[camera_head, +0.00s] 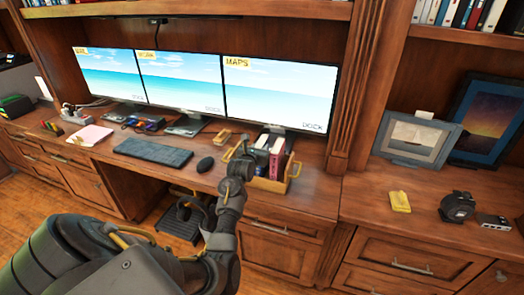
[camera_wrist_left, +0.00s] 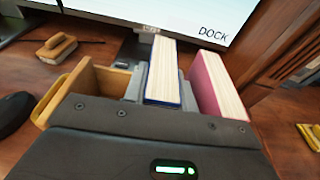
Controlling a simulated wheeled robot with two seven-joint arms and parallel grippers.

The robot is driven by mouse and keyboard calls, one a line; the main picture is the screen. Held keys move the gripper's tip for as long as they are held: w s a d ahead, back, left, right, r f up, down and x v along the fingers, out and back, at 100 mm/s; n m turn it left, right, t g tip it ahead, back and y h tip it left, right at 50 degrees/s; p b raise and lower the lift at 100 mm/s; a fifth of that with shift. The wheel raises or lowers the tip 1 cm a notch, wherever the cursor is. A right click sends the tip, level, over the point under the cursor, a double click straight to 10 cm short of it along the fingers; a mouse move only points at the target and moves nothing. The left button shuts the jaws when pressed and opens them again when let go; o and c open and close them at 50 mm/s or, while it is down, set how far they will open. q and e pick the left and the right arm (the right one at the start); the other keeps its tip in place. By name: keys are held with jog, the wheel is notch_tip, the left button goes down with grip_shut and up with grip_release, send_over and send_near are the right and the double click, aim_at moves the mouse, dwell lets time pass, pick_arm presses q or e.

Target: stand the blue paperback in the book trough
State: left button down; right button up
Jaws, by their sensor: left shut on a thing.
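The blue paperback (camera_wrist_left: 163,75) stands upright, page edges up, between the fingers of my left gripper (camera_wrist_left: 160,98), which is shut on it. In the head view my left gripper (camera_head: 246,160) is at the wooden book trough (camera_head: 268,184), with the paperback at or inside it; its lower end is hidden, so I cannot tell whether it touches the floor. The trough's end wall also shows in the wrist view (camera_wrist_left: 100,85). A pink-red book (camera_head: 277,160) stands to the right of the paperback, with a gap between them in the wrist view (camera_wrist_left: 220,85).
Three monitors (camera_head: 280,92) stand behind the trough. A black mouse (camera_head: 205,164) and keyboard (camera_head: 152,152) lie to its left, a small wooden block (camera_head: 222,137) behind the mouse. A wooden pillar (camera_head: 350,100) rises to the right; a yellow item (camera_head: 400,201) lies on the counter beyond.

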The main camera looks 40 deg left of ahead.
pick_arm(q)
jog(key=c, duration=1.5)
grip_release()
jog(key=shift+f, duration=0.1)
jog(key=o, duration=0.4)
jog(key=shift+s, duration=0.1)
jog(key=v, duration=1.2)
